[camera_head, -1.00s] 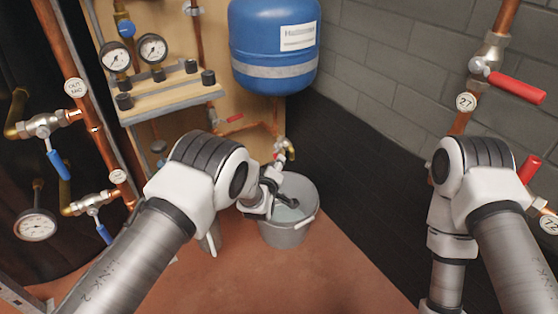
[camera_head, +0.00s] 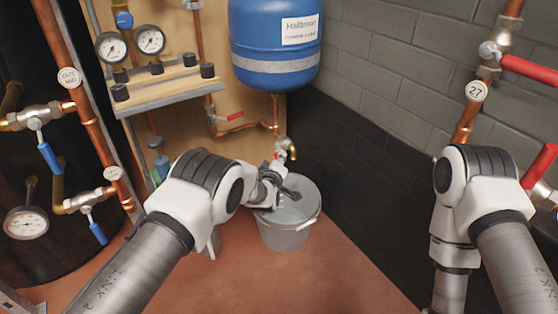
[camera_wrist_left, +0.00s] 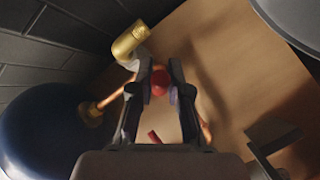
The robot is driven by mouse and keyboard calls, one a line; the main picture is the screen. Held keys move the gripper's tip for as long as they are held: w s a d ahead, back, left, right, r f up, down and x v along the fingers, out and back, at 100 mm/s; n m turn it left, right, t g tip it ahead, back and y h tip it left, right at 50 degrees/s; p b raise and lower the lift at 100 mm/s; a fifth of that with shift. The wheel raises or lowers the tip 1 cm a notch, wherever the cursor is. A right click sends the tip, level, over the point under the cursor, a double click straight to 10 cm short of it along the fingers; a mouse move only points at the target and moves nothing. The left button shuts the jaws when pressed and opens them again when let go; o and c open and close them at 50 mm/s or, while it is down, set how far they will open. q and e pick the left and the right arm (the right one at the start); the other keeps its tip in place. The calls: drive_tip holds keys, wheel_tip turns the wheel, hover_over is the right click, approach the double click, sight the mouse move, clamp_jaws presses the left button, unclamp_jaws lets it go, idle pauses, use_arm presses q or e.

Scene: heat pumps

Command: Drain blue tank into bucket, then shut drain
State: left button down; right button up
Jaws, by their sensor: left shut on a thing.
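The blue tank (camera_head: 275,45) hangs against the wooden panel, with its drain pipe running down to a small tap (camera_head: 284,150) with a brass spout. The grey bucket (camera_head: 287,236) stands on the floor below the tap; its inside looks pale, and I see no clear stream of water. My left gripper (camera_head: 283,184) is by the tap above the bucket's rim. In the left wrist view its fingers (camera_wrist_left: 160,82) are shut on the red tap handle (camera_wrist_left: 160,84), beside the brass spout (camera_wrist_left: 130,40). My right arm hangs at the right, its gripper out of frame.
Gauges (camera_head: 150,40) and a shelf (camera_head: 170,95) are left of the tank. Copper pipes with blue-handled valves (camera_head: 50,158) stand at far left, and red-handled valves (camera_head: 528,70) at right. The red floor in front of the bucket (camera_head: 290,285) is clear.

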use_arm(q)
drive_tip(key=b, duration=0.1)
drive_tip(key=f+m+t+b, duration=0.1)
drive_tip(key=m+t+b, duration=0.1)
drive_tip(key=shift+w+a+f, duration=0.2)
drive_tip(key=shift+w+a, duration=0.05)
drive_tip(key=shift+w, duration=0.1)
drive_tip(key=shift+r, duration=0.15)
drive_tip(key=c, duration=1.1)
unclamp_jaws()
drive_tip(key=s, duration=0.4)
drive_tip(key=s+a, duration=0.1)
drive_tip(key=s, duration=0.7)
drive_tip(key=shift+a+f, duration=0.15)
drive_tip(key=shift+f, duration=0.1)
